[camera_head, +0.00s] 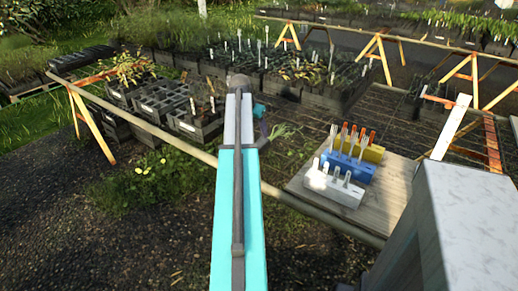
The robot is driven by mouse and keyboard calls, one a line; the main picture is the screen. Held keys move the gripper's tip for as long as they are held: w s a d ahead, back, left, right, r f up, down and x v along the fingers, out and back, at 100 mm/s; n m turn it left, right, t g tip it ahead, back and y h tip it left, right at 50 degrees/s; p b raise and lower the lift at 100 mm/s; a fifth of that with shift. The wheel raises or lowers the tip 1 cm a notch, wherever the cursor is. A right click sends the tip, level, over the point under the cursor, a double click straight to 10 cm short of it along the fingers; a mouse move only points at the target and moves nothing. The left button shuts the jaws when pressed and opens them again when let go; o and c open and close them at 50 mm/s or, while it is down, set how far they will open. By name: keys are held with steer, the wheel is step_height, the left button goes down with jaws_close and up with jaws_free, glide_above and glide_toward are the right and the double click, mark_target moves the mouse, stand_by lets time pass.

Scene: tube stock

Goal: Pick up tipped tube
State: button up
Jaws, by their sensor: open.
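Three tube racks stand in a row on a wooden board (381,195) at the right: a white rack (334,193) in front, a blue rack (347,169) in the middle and a yellow rack (373,154) at the back. Pale upright tubes stand in the white rack, and orange-topped tubes (362,134) stand farther back. A pale shape (317,181) lies at the left of the white rack; I cannot tell if it is a tipped tube. My gripper (263,134) shows small beyond my teal arm, left of the racks and apart from them. It is open and seems empty.
Black crates with plants (200,125) fill the bench behind and left of my arm. A wooden rail (195,153) runs along the bench's front edge. A pale upright slat (450,128) stands right of the board. Dark open ground lies in front.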

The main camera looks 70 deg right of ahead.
mark_target(260, 144)
steer(key=shift+x, duration=2.7)
steer(key=shift+f, duration=0.1)
steer(key=shift+w+p+x, duration=0.2)
steer(key=shift+p+x, duration=0.15)
steer(key=shift+x, duration=2.1)
steer(key=shift+a, duration=0.1)
steer(key=shift+f, duration=0.3)
steer(key=c, duration=1.3)
steer(key=shift+o, duration=0.2)
steer(key=shift+r, duration=0.1)
